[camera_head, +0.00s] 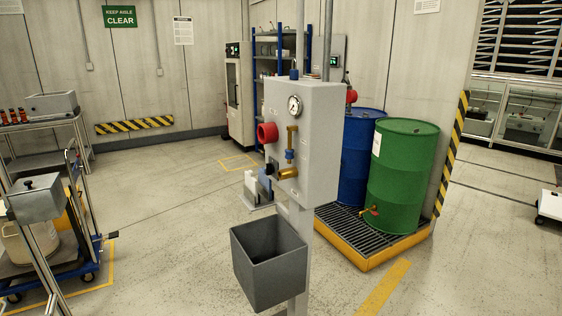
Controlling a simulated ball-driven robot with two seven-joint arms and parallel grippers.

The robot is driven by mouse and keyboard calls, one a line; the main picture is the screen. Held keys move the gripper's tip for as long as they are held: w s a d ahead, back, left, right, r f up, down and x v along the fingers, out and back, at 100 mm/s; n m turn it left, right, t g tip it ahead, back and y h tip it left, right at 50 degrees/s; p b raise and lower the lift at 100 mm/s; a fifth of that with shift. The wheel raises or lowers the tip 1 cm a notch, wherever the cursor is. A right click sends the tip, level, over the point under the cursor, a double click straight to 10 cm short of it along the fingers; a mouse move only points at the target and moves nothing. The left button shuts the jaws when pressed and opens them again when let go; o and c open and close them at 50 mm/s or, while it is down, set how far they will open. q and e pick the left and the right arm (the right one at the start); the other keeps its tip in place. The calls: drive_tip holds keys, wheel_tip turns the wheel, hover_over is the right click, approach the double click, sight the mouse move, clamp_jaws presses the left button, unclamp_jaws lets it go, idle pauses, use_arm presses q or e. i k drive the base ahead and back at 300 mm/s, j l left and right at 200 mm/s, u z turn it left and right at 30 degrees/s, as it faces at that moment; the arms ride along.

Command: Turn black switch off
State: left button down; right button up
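A light grey control box (318,150) stands on a post in the middle of the head view. Its front face, turned to the left, carries a round gauge (294,106), a large red round part (267,133), a brass fitting with a blue part (290,155) and a brass cylinder (288,173). A small black switch (271,167) sits low on this face, left of the brass cylinder. It is too small to tell its position. Neither of my grippers shows in this view.
An open grey bin (270,262) hangs on the post below the box. Blue (357,160) and green (402,175) drums stand on a yellow-edged grate (372,254) behind right. A cart (75,245) stands at left. The floor between cart and post is clear.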

sight(269, 170)
drive_tip(key=i+l, duration=0.3)
drive_tip(key=i, duration=0.2)
drive_tip(key=i+l, duration=0.3)
drive_tip(key=i, duration=0.15)
drive_tip(key=i+l, duration=0.3)
drive_tip(key=i, duration=0.2)
